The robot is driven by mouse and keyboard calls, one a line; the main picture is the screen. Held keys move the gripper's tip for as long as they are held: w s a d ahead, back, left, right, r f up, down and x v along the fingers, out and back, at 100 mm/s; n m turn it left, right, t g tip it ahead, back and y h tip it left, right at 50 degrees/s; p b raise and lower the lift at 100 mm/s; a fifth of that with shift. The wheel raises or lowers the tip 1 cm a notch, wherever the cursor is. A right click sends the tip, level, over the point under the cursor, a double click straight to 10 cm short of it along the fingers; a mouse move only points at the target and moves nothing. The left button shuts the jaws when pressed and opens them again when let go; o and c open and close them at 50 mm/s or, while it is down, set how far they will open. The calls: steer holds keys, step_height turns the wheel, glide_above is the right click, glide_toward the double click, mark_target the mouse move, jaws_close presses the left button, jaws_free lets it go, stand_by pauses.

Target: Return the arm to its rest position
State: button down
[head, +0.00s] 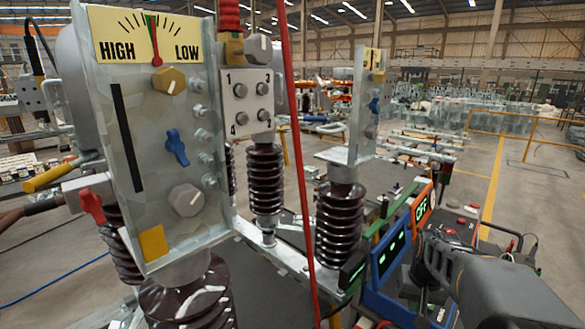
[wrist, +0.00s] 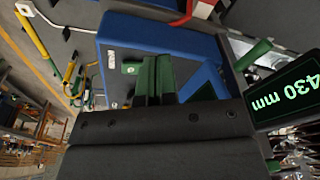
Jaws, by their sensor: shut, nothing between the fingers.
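My arm (head: 505,290) comes in at the lower right of the head view, in front of the displays and control boxes. My gripper (wrist: 155,70) shows in the wrist view with its two green fingers close together and nothing between them. Behind the fingers is a blue case (wrist: 165,38), with no clear sign of contact. In the head view the fingers are hard to make out against the dark equipment.
A grey panel (head: 165,110) with a HIGH/LOW gauge stands at left on a brown ribbed insulator (head: 185,295). A red pole (head: 297,150) rises centrally. An orange OFF display (head: 421,207) and blue display (head: 390,253) stand near my arm. A 430 mm display (wrist: 285,95) is at right.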

steer(key=s+a+r+n+t, duration=0.3)
steer(key=s+a+r, duration=0.1)
steer(key=s+a, duration=0.7)
steer(key=shift+a+r, duration=0.15)
steer(key=shift+a, duration=0.8)
